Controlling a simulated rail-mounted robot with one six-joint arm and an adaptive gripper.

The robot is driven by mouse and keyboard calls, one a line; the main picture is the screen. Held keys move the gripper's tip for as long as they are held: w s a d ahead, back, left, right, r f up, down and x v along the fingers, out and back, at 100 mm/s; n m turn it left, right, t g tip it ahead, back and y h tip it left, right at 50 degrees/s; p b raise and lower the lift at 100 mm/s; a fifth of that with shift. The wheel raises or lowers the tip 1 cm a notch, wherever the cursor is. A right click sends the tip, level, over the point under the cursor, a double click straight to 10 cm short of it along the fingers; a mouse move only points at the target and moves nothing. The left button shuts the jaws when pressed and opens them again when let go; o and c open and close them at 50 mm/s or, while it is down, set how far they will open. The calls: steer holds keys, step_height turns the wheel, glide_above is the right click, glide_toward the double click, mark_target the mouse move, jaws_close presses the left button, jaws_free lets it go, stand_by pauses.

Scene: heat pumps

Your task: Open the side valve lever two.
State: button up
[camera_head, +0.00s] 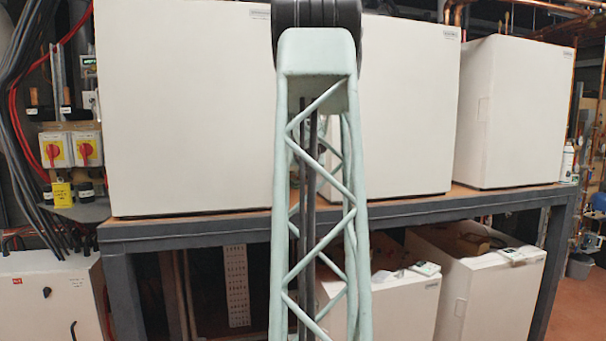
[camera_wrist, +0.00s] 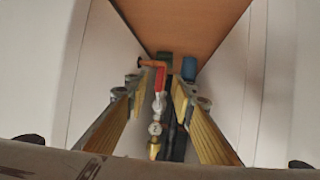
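In the wrist view, a valve with a red lever (camera_wrist: 160,78) sits in the narrow gap between two white cabinets. A pale round tag (camera_wrist: 155,128) that seems to read 2 is below it, with a brass fitting at the bottom. My gripper (camera_wrist: 161,88) is open, with its yellow-sided fingers on either side of the valve in the picture. The lever appears between the fingertips, with space on both sides. I cannot tell how far beyond the tips it is, and I see no contact. The head view shows neither valve nor gripper; my lattice arm link blocks its middle.
White cabinet walls (camera_wrist: 45,65) close in on both sides of the gripper. An orange-brown surface (camera_wrist: 180,22), an orange pipe (camera_wrist: 148,63) and a blue item (camera_wrist: 189,68) lie around the valve. In the head view, large white units (camera_head: 185,110) stand on a grey-framed bench (camera_head: 190,233).

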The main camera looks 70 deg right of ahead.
steer(key=shift+s+a+r, duration=0.2)
steer(key=shift+a+r, duration=0.05)
steer(key=shift+a, duration=0.2)
steer(key=c, duration=0.3)
steer(key=shift+w+a+b, duration=0.2)
steer(key=shift+w+b, duration=0.2)
steer(key=shift+b, duration=0.3)
steer(key=shift+w+a+b, duration=0.2)
steer(key=shift+w+b, duration=0.05)
steer(key=shift+b, duration=0.05)
steer(key=shift+a, duration=0.1)
stand_by(0.3)
steer(key=s+a+p, duration=0.1)
steer(key=s+a, duration=0.8)
steer(key=a, duration=0.5)
steer(key=shift+p, duration=0.3)
stand_by(0.5)
steer(key=shift+w, duration=0.1)
stand_by(0.6)
